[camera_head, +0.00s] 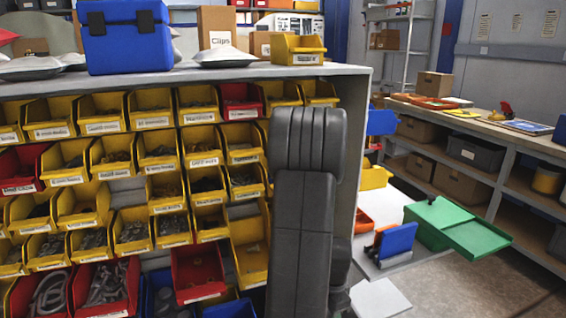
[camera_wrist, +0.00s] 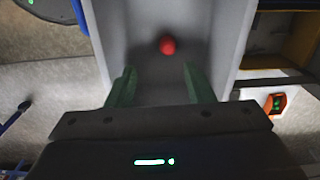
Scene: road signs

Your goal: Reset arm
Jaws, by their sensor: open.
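My gripper (camera_wrist: 160,84) shows in the wrist view with its two green fingers apart and nothing between them. Beyond the fingertips is a small round red thing (camera_wrist: 168,46) on a pale grey, channel-like surface (camera_wrist: 118,28). I cannot tell how far it is from the fingers or what it is. In the head view my dark arm (camera_head: 303,200) stands upright in front of the right end of the shelf rack. The gripper itself is not visible there.
The rack (camera_head: 345,85) holds rows of yellow and red bins, with a blue box (camera_head: 125,40) on top. A workbench (camera_head: 520,146) lines the right wall. Some floor (camera_head: 470,285) is clear.

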